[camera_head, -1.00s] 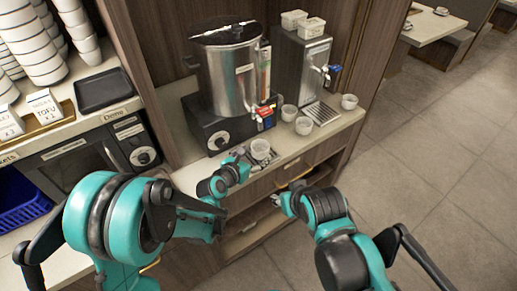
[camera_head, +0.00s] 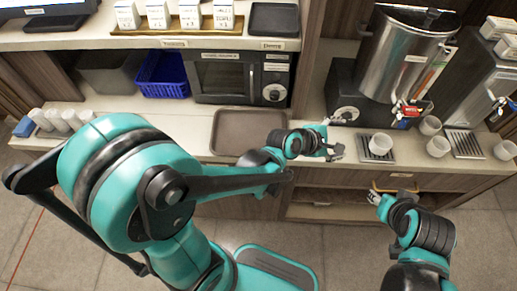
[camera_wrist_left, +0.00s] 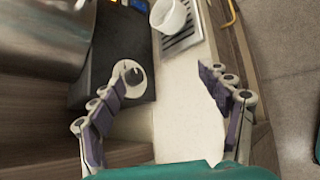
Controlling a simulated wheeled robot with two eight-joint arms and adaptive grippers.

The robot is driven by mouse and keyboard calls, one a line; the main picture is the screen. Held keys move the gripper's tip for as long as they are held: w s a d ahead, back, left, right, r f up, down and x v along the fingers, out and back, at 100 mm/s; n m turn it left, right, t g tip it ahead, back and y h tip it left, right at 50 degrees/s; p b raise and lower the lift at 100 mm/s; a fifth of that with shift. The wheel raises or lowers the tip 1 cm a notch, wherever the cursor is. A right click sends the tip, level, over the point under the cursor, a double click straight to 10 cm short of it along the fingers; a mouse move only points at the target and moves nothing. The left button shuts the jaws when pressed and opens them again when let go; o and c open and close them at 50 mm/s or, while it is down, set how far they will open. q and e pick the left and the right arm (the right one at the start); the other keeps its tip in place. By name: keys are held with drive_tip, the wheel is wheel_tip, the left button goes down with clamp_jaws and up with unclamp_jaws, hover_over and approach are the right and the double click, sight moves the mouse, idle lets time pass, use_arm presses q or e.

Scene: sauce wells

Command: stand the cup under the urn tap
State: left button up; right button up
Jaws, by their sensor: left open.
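A white cup (camera_head: 380,144) stands upright on the drip tray (camera_head: 364,156) in front of the steel urn (camera_head: 396,62). The urn tap (camera_head: 405,109), with its red tag, shows just above and right of the cup. The cup also shows at the top of the left wrist view (camera_wrist_left: 168,14). My left gripper (camera_head: 338,145) is open and empty, to the left of the cup and apart from it; its spread fingers (camera_wrist_left: 162,80) have bare counter between them. My right gripper (camera_head: 376,198) is low in front of the counter edge; its fingers are too small to read.
More white cups (camera_head: 438,147) stand to the right, near a second dispenser (camera_head: 467,82) and its drip tray (camera_head: 465,143). A brown tray (camera_head: 247,132) lies on the counter to the left, below the microwave (camera_head: 226,78).

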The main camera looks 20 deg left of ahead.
use_arm(q)
drive_tip(key=s+a+r+m+g+y, duration=0.1)
drive_tip(key=s+a+m+y, duration=0.2)
drive_tip(key=s+a+m, duration=0.5)
drive_tip(key=s+a+r+m+g+y, duration=0.1)
drive_tip(key=s+a+m+y, duration=0.3)
drive_tip(key=s+a+m, duration=0.4)
drive_tip(key=a+m, duration=0.3)
drive_tip(key=a, duration=0.1)
drive_tip(key=shift+a+r+m, duration=0.3)
drive_tip(key=shift+a, duration=0.05)
